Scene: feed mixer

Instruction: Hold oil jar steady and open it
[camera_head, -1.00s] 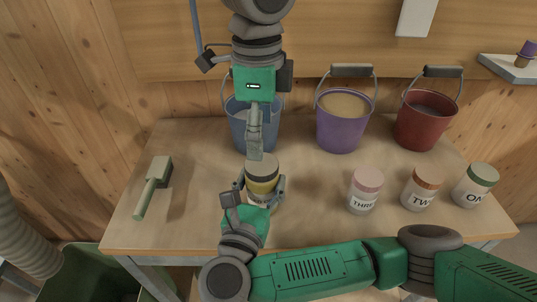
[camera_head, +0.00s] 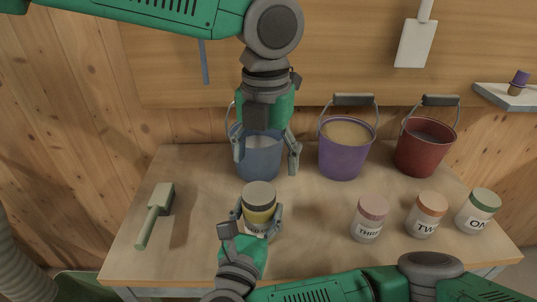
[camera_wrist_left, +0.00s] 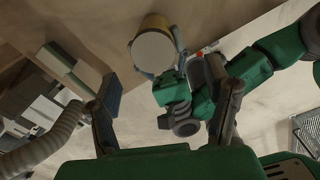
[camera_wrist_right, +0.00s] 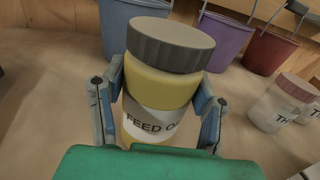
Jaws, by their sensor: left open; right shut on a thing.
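The oil jar (camera_head: 261,202) stands upright at the front middle of the table, yellow with a grey lid (camera_wrist_right: 170,42) and a "FEED O…" label. Its lid is on, and it also shows from above in the left wrist view (camera_wrist_left: 154,48). My right gripper (camera_head: 258,216) is shut around the jar's body below the lid; its fingers (camera_wrist_right: 160,105) flank both sides in the right wrist view. My left gripper (camera_head: 267,165) is open and empty above and behind the jar, in front of the blue bucket, its two fingers spread wide.
Blue (camera_head: 260,155), purple (camera_head: 345,150) and red (camera_head: 425,148) buckets stand along the back. Jars THREE (camera_head: 370,218), TWO (camera_head: 427,215) and ONE (camera_head: 479,211) stand at right. A brush (camera_head: 155,215) lies at left. Table between brush and oil jar is clear.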

